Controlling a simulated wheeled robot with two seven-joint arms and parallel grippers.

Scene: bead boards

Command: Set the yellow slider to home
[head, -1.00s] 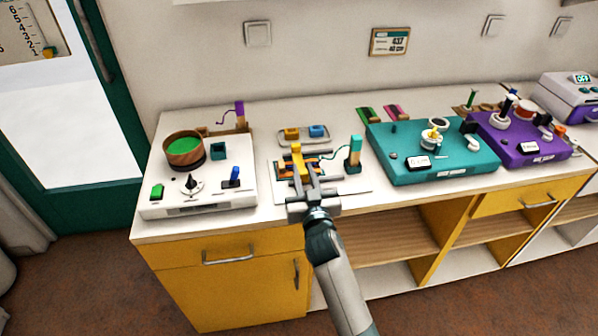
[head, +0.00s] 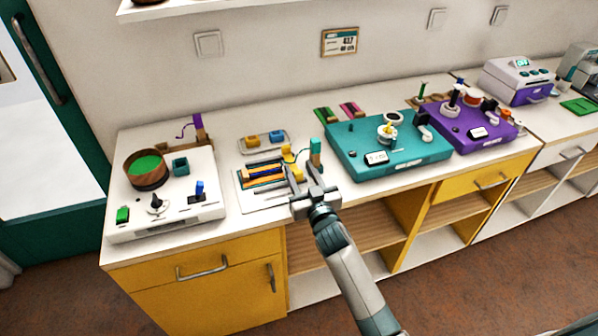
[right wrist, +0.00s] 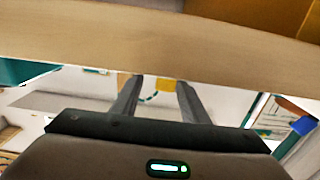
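The bead board (head: 268,203) lies on the counter, with orange and dark blue rails. The yellow slider (head: 288,153) shows as an upright yellow part at the right end of the rails, with more yellow just before it between my fingers. My right gripper (head: 302,168) reaches over the board's right part. In the right wrist view, its fingers (right wrist: 160,82) stand apart. A small yellow piece (right wrist: 166,85) shows between the tips, nearer one finger. Contact is not clear. My left gripper is not in view.
A teal-topped holder (head: 316,151) with a cord stands close right of the gripper. A grey tray (head: 282,148) with yellow and blue blocks lies behind. A white panel (head: 205,213) is left; teal (head: 425,158) and purple (head: 500,138) panels are right.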

